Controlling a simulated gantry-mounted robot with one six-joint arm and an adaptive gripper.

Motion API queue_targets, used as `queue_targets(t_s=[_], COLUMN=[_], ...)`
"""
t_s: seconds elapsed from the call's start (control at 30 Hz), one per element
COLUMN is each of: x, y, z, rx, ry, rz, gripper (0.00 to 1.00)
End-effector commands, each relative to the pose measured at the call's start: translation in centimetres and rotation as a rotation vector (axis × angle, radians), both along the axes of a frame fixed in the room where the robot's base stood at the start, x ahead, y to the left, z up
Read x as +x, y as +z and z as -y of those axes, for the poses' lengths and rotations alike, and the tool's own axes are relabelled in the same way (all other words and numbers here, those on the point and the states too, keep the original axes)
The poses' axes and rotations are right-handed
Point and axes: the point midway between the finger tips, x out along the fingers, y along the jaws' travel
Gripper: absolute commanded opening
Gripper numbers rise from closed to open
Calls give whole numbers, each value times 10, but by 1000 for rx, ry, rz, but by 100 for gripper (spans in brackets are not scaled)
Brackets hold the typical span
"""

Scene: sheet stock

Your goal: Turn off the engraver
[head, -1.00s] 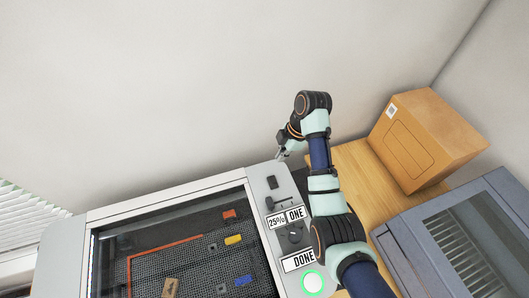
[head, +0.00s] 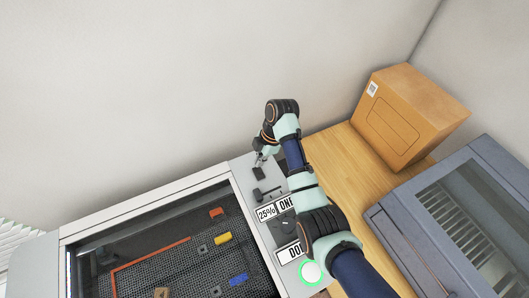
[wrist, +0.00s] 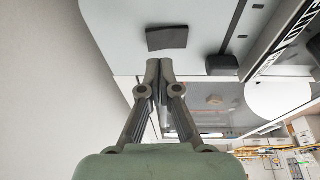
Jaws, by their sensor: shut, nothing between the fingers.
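The engraver (head: 150,203) is a light grey machine with a dark window at the lower left of the head view. Its control panel has a black rocker switch (head: 258,174) at the far end, a black lever-like control (head: 266,193), labels reading 25% and ONE, and a white button (head: 311,272) ringed in green. A DONE label is partly hidden by my arm. My gripper (head: 260,161) is shut and empty, just beyond the rocker. In the wrist view the closed fingertips (wrist: 159,68) lie just short of the dark rocker (wrist: 167,38); I cannot tell whether they touch it.
Coloured pieces and an orange strip lie on the engraver's mesh bed behind the window. A cardboard box (head: 410,115) stands on the wooden table (head: 340,160) at right. A blue-grey machine (head: 440,215) sits in front of it. A bare wall rises behind the panel.

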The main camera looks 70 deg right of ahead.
Motion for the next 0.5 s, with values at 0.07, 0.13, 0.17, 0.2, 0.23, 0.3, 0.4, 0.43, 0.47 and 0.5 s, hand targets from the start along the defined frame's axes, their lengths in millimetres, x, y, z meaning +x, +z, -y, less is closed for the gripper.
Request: queue_targets(t_s=[0.07,0.13,0.17,0.2,0.23,0.3,0.4,0.43,0.47,0.5], x=[1,2,2,2,2,3,3,3,3,3], y=[-12,-22,-26,-30,-32,-35,-37,-37,-37,-37], z=[1,2,2,3,3,4,4,4,4,4], rx=[2,1,2,0,0,0,-1,-2,-2,-1], ry=[0,0,0,-1,-1,0,0,-1,-1,0], rz=[-1,-1,-1,0,0,0,0,1,1,0], gripper=[0,0,0,0,0,0,0,0,0,0])
